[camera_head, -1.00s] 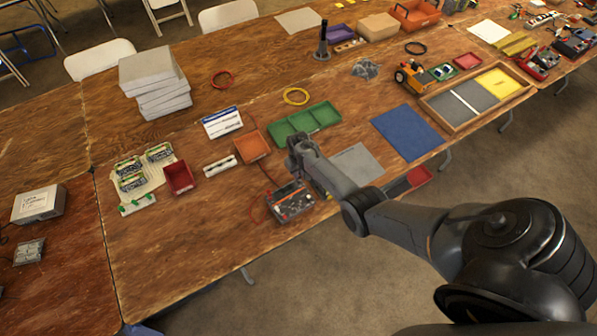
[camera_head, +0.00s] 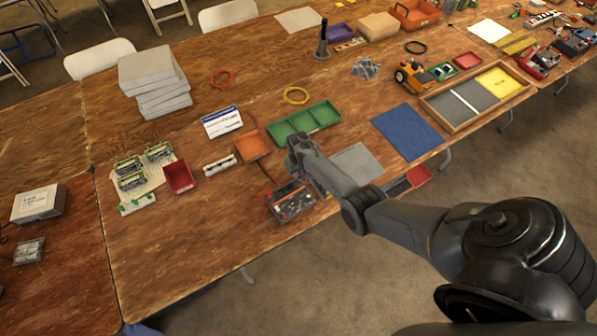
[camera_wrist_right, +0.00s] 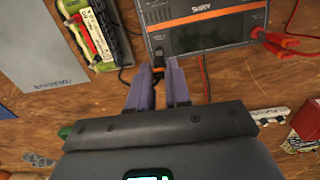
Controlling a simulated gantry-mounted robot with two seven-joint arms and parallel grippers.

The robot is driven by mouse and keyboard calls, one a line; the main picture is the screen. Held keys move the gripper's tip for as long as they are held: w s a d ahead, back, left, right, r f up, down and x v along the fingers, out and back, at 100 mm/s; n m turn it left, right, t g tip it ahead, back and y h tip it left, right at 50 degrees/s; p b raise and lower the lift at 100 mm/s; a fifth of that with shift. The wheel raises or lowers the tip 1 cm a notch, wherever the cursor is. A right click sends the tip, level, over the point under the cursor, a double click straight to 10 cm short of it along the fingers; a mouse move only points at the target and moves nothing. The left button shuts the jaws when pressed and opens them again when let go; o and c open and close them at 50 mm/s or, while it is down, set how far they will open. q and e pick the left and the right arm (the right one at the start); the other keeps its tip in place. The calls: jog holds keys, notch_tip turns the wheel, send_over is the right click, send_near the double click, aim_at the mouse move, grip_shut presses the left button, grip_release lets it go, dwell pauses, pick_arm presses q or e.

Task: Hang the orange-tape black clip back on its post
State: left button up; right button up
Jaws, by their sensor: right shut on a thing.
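The charger (camera_wrist_right: 205,28) has a dark case and an orange stripe. It also shows near the table's front edge in the head view (camera_head: 291,202). My right gripper (camera_wrist_right: 163,68) is shut on the black clip (camera_wrist_right: 157,57), right against the charger's edge; a bit of orange shows between the fingers. The clip is mostly hidden by the fingers, and I cannot tell whether it touches a post. A red clip (camera_wrist_right: 274,44) with red leads sits at the charger's right side. In the head view my right gripper (camera_head: 295,160) is over the charger's far side, its fingertips unclear. My left gripper is out of view.
In the head view an orange tray (camera_head: 253,147) and a green tray (camera_head: 303,123) lie behind the gripper. Bare table (camera_head: 200,225) lies to the left.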

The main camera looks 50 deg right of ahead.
dwell(0.4)
jog(key=o, duration=0.9)
jog(key=shift+o, duration=0.3)
jog(key=shift+o, duration=0.6)
notch_tip(320, 180, up, 4)
jog(key=p, duration=0.4)
jog(key=shift+r+p, duration=0.2)
jog(key=shift+p, duration=0.15)
jog(key=shift+r+p, duration=1.5)
jog(key=shift+p, duration=0.05)
